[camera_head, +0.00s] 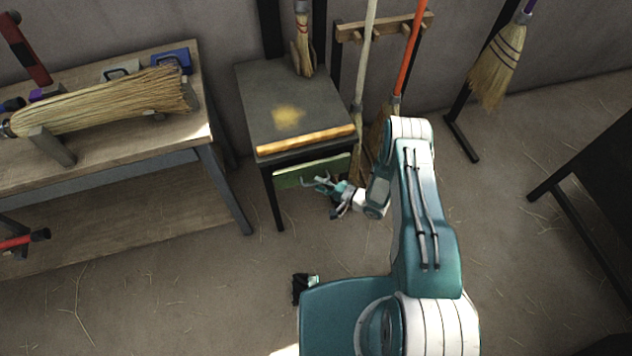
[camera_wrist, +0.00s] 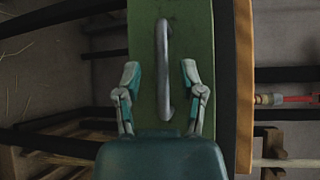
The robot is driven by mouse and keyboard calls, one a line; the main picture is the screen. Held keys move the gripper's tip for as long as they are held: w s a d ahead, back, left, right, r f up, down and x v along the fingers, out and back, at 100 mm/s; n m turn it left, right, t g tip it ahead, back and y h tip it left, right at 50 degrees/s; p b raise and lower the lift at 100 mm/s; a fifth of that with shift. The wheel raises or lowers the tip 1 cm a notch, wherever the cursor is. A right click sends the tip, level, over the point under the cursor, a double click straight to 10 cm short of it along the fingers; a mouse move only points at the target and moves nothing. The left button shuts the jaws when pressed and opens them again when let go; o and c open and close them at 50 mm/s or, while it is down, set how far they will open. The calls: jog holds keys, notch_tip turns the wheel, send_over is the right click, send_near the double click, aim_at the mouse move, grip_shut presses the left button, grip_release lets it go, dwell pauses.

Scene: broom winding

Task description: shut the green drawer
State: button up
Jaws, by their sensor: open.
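The green drawer (camera_head: 312,171) is under the top of a small dark table, below its orange front strip. Its green front also shows in the wrist view (camera_wrist: 197,35), with a grey metal bar handle (camera_wrist: 162,60) running along its middle. My gripper (camera_head: 328,184) is in front of the drawer front, turned toward it. In the wrist view my gripper (camera_wrist: 160,75) is open, with one finger on each side of the handle. I cannot tell whether the fingers touch the front, or how far the drawer stands out.
The small table (camera_head: 320,95) carries a dusty yellow patch and a small brush at the back. A workbench (camera_head: 120,150) with a large straw bundle (camera_head: 110,98) stands at the left. Brooms hang from a wooden rack (camera_head: 385,27) behind. Open floor lies in front of the table.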

aim_at(315, 173)
jog(key=shift+x, duration=0.9)
jog(key=shift+d, duration=0.1)
grip_shut()
jog(key=shift+w, duration=0.1)
jog(key=w, duration=0.2)
jog(key=w+a, duration=0.1)
jog(key=w, duration=0.1)
jog(key=shift+a, duration=0.1)
